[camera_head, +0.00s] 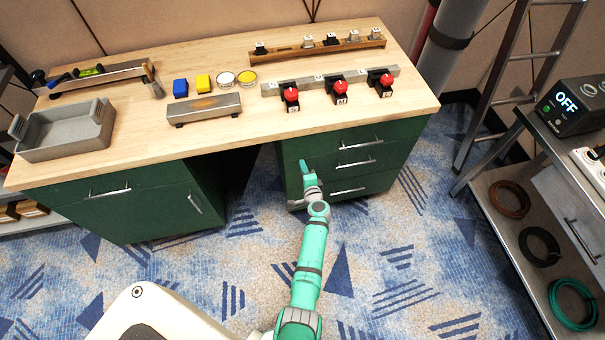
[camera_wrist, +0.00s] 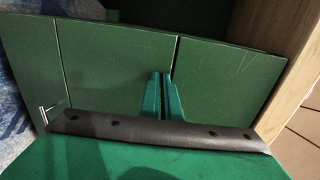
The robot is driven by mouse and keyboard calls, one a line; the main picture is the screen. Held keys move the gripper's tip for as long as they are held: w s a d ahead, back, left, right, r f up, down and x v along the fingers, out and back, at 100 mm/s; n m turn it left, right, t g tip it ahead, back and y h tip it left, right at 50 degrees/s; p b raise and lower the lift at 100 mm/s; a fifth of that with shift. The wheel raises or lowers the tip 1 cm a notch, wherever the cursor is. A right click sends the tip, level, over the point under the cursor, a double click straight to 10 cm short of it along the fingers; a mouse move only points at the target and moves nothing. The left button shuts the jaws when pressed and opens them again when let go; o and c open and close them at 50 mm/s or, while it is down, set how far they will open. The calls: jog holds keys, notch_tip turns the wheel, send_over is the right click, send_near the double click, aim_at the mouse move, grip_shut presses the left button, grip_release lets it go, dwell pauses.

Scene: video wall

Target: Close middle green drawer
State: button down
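The middle green drawer (camera_head: 375,158) is in the right-hand cabinet under the workbench, between the top and bottom drawers, with a silver bar handle. In the head view its front looks about level with its neighbours; a small gap cannot be ruled out. My gripper (camera_head: 303,163) is at the left side of this drawer stack. In the wrist view my gripper's two green fingers (camera_wrist: 163,88) lie together with nothing visible between them. They are in front of the green panels, near a seam; contact cannot be told.
The top drawer (camera_head: 325,147) and bottom drawer (camera_head: 375,184) are close by. The wooden bench top (camera_head: 225,140) overhangs the cabinet and holds a grey tray (camera_head: 65,145) and red switches. A metal cart (camera_head: 500,185) stands at right. Patterned floor in front is clear.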

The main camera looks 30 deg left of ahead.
jog(key=shift+w+a+r, duration=0.2)
jog(key=shift+w+r, duration=0.1)
jog(key=shift+r, duration=0.05)
jog(key=s+d+r+n+t+h, duration=0.3)
jog(key=s+d+h, duration=0.4)
jog(key=s+d, duration=2.25)
jog(key=s+d+r+n+t+h, duration=0.1)
jog(key=s+r+n, duration=0.2)
jog(key=s+r, duration=0.5)
jog(key=s+d+r+n+h, duration=0.1)
jog(key=s+d+r+n, duration=0.1)
jog(key=s+r, duration=0.6)
notch_tip(320, 180, up, 7)
jog(key=shift+s+d+f+n+t+h, duration=0.15)
jog(key=shift+s+n+t+h, duration=0.25)
jog(key=shift+n, duration=0.3)
